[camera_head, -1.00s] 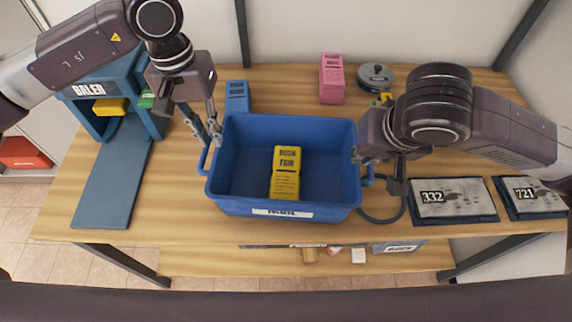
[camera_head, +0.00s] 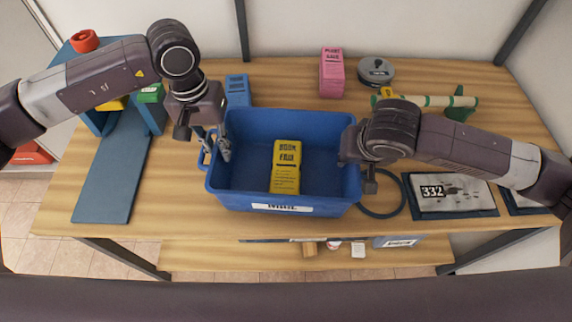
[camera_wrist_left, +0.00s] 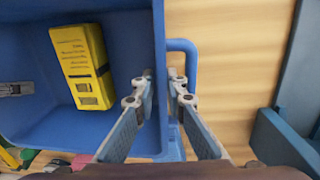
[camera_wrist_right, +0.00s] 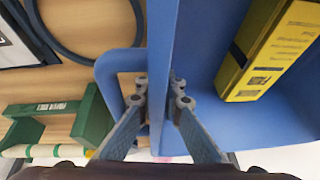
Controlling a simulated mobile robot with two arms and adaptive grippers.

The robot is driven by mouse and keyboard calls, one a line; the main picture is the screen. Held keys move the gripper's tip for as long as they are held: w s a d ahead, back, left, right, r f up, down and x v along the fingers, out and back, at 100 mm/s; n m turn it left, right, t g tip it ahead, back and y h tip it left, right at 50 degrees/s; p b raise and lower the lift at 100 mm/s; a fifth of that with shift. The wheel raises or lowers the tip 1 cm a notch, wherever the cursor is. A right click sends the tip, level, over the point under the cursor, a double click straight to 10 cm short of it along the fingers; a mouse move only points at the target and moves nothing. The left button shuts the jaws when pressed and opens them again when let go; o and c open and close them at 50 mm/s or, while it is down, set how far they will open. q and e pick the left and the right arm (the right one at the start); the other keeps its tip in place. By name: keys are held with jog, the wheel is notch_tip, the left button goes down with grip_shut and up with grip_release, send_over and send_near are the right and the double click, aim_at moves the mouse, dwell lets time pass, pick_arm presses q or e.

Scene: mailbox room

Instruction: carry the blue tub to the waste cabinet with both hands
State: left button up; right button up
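The blue tub (camera_head: 330,190) sits upright on the wooden table, with a yellow packet (camera_head: 286,167) inside and a white label on its front. My left gripper (camera_head: 221,149) is at the tub's left wall. In the left wrist view its fingers (camera_wrist_left: 160,88) are close together with the wall between them, near the side handle (camera_wrist_left: 190,60). My right gripper (camera_head: 350,160) is at the right wall. In the right wrist view its fingers (camera_wrist_right: 160,90) pinch the wall beside the other handle (camera_wrist_right: 105,75). The waste cabinet is not clearly seen.
A blue baler (camera_head: 97,122) with a long ramp (camera_head: 112,175) stands left. Behind the tub are a blue packet (camera_head: 237,90), a pink stack (camera_head: 332,75) and a round grey tin (camera_head: 375,71). A green stand (camera_head: 460,105), a black ring and numbered panels (camera_head: 452,194) lie right.

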pick_arm(q)
jog(key=shift+f, duration=0.2)
pick_arm(e)
jog(key=shift+w+f, duration=0.1)
jog(key=shift+f, duration=0.1)
pick_arm(q)
jog(key=shift+c, duration=0.7)
pick_arm(e)
jog(key=shift+c, duration=0.6)
pick_arm(q)
grip_shut()
pick_arm(e)
grip_shut()
pick_arm(q)
jog(key=shift+r, duration=0.2)
pick_arm(e)
jog(key=shift+r, duration=0.2)
